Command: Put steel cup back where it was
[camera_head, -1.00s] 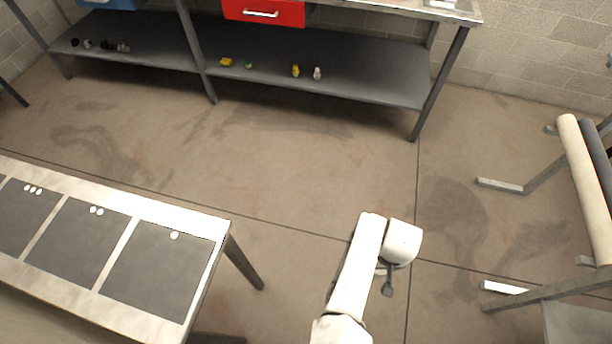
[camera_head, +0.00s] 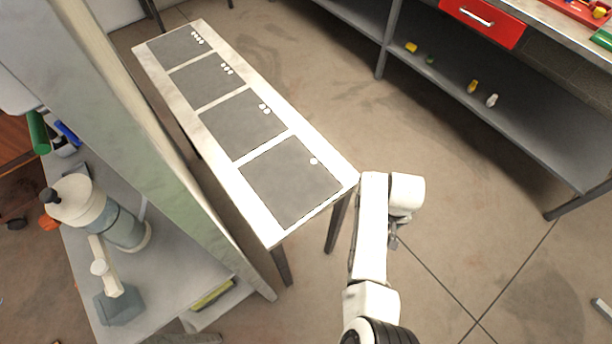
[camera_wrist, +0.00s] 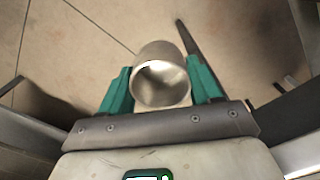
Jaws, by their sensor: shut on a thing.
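In the wrist view, the steel cup (camera_wrist: 161,78) is a shiny metal cylinder between the two green fingers of my gripper (camera_wrist: 160,88). The fingers touch it on both sides, and I look into its hollow end. Floor shows behind it. In the head view, my white arm reaches out over the floor beside the long table. My gripper (camera_head: 393,240) shows only as a small dark part below the arm's end, and the cup cannot be made out there.
A long table (camera_head: 228,168) with several dark square pads, marked with white dots, stands left of my arm. A grey shelf unit (camera_head: 160,270) holding a jug-like device (camera_head: 100,215) is at the lower left. A workbench with a red drawer (camera_head: 483,22) is at the upper right. Open floor lies between.

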